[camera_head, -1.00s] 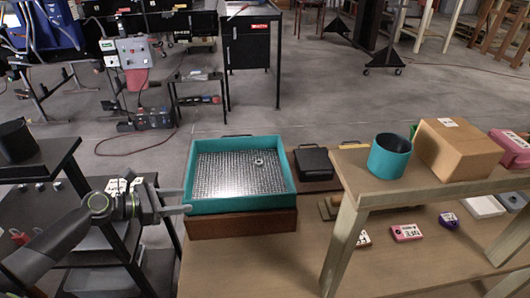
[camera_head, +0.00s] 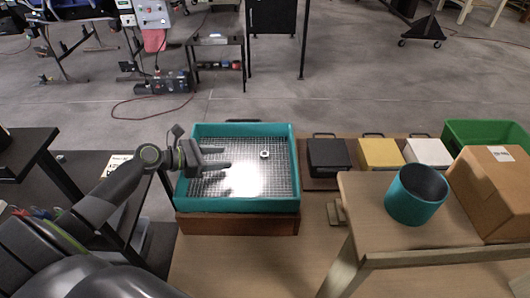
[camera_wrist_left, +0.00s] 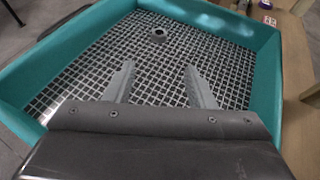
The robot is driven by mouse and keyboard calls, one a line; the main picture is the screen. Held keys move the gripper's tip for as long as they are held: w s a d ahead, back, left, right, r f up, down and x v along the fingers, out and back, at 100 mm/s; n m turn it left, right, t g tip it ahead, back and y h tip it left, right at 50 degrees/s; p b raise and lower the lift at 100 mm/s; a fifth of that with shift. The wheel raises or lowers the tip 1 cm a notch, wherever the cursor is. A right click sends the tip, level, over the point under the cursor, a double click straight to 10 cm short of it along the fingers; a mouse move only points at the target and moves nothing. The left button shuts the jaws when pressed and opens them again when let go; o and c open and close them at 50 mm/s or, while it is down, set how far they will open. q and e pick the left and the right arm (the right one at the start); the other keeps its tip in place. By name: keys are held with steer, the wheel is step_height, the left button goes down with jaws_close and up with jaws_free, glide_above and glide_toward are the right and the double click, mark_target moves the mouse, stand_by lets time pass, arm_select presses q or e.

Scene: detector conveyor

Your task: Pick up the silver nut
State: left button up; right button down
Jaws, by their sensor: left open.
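The silver nut (camera_head: 264,154) lies on the mesh floor of the teal tray (camera_head: 240,205), toward the far right part in the head view. It also shows in the left wrist view (camera_wrist_left: 158,35), beyond my fingertips and between their lines. My left gripper (camera_head: 226,157) reaches in over the tray from the left. Its two fingers are apart and empty, and the nut is ahead of them, not touched. In the left wrist view the fingers (camera_wrist_left: 160,68) stand wide apart over the mesh. My right gripper does not show.
The tray rests on a brown wooden base (camera_head: 238,224). To its right stand a black box (camera_head: 328,155), a yellow box (camera_head: 380,154) and a white box (camera_head: 428,152). A raised wooden shelf carries a teal cup (camera_head: 415,195) and a cardboard box (camera_head: 495,190). A green bin (camera_head: 485,133) stands behind.

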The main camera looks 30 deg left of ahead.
arm_select(q)
steer(key=p, duration=0.2)
glide_toward(262, 154)
steer(key=shift+x, duration=0.95)
steer(key=shift+w+d+f, duration=0.2)
steer(key=shift+d+f, duration=0.1)
steer(key=shift+d, duration=0.1)
steer(key=p+x, duration=0.1)
steer(key=x, duration=0.3)
steer(key=shift+w+d+r+p, duration=0.1)
steer(key=shift+w+r+p, duration=0.05)
steer(key=shift+w+p, duration=0.15)
steer(key=shift+w+d+f, duration=0.25)
steer(key=shift+w, duration=0.05)
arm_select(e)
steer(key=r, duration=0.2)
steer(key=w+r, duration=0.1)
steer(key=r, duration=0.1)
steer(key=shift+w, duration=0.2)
arm_select(q)
steer(key=shift+c, duration=0.3)
steer(key=c, duration=1)
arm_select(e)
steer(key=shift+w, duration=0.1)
